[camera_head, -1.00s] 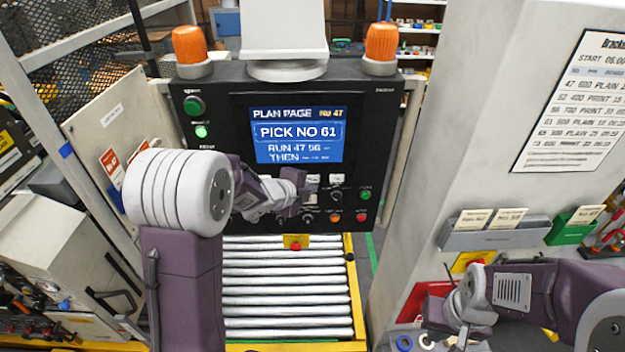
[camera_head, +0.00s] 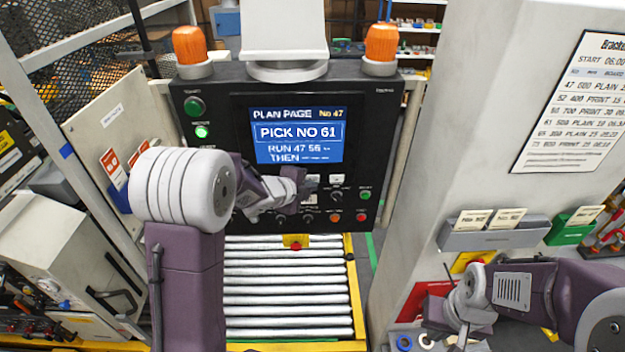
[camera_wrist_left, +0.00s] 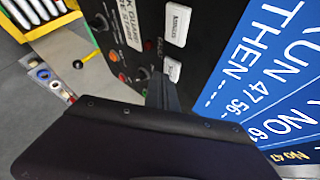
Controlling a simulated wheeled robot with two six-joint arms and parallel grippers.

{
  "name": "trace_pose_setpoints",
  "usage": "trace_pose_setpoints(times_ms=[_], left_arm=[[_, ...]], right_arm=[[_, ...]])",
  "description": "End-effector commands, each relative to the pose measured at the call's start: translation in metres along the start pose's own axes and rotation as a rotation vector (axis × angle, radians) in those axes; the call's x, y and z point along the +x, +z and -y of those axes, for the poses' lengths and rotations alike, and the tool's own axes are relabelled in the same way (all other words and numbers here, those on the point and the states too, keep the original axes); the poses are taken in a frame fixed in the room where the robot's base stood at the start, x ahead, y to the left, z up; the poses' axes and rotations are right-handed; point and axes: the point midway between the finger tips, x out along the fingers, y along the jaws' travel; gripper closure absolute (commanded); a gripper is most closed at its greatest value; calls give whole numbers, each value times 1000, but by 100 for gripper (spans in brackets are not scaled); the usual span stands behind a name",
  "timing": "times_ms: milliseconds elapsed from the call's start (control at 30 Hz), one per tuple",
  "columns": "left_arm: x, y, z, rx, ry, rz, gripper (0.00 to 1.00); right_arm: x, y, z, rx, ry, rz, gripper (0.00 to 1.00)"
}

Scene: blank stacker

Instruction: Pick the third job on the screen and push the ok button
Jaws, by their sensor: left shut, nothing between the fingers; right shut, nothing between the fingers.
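The screen (camera_head: 298,135) on the black control panel (camera_head: 215,100) reads PLAN PAGE No 47, PICK NO 61, RUN 47 56 and THEN with small marks. My left gripper (camera_head: 309,188) is shut and empty at the controls just below the screen. In the left wrist view its dark fingers (camera_wrist_left: 162,92) point toward the panel near two white buttons; the closer button (camera_wrist_left: 172,71) is beside the tips, and I cannot tell whether they touch. The panel's small labels are too small to read in the head view. My right gripper (camera_head: 458,335) is low at the right, partly cut off, and shut.
Green (camera_head: 365,195), orange (camera_head: 334,217) and red (camera_head: 361,217) buttons sit at the panel's lower right. A roller conveyor (camera_head: 288,290) lies below. A job sheet (camera_head: 575,100) hangs on the right pillar above a grey card holder (camera_head: 495,236) and a green one (camera_head: 575,229).

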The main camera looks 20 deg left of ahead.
Motion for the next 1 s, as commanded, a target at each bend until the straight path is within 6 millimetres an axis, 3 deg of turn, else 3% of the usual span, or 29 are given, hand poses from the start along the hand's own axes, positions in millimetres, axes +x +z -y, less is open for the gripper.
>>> trace_pose_setpoints(times_ms=[1000], left_arm=[[6, 4, 4, 0, 0, 0, 100]], right_arm=[[-3, 0, 0, 0, 0, 0, 100]])
